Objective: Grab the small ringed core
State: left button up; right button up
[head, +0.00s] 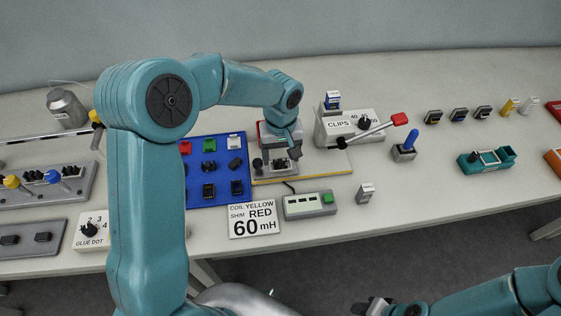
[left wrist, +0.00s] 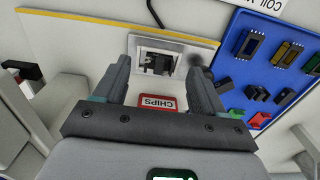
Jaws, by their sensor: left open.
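My left gripper (head: 279,158) is over a small station with a red "CHIPS" label (left wrist: 160,103). In the left wrist view its two fingers (left wrist: 160,85) are apart. A dark part (left wrist: 160,62) sits in a pale recess (left wrist: 143,43) ahead of and between the fingertips; I cannot tell if they touch it. No ring is clear on it, so I cannot tell if it is the small ringed core. The blue tray (head: 222,197) beside the station holds several small dark parts and coloured blocks. My right gripper (head: 371,306) is partly visible at the bottom edge.
A "CLIPS" station (head: 340,127) with a red-ended lever stands to the right. A teal holder (head: 487,160) is farther right.

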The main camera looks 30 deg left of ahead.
aim_at(281, 163)
pick_arm(q)
notch_tip(281, 163, down, 2)
jog(key=shift+a+f, duration=0.15)
jog(key=shift+f, duration=0.1)
jog(key=shift+w+f, duration=0.1)
jog(key=shift+f, duration=0.2)
jog(key=shift+r, duration=0.1)
jog(key=c, duration=1.2)
jog(key=shift+o, duration=0.2)
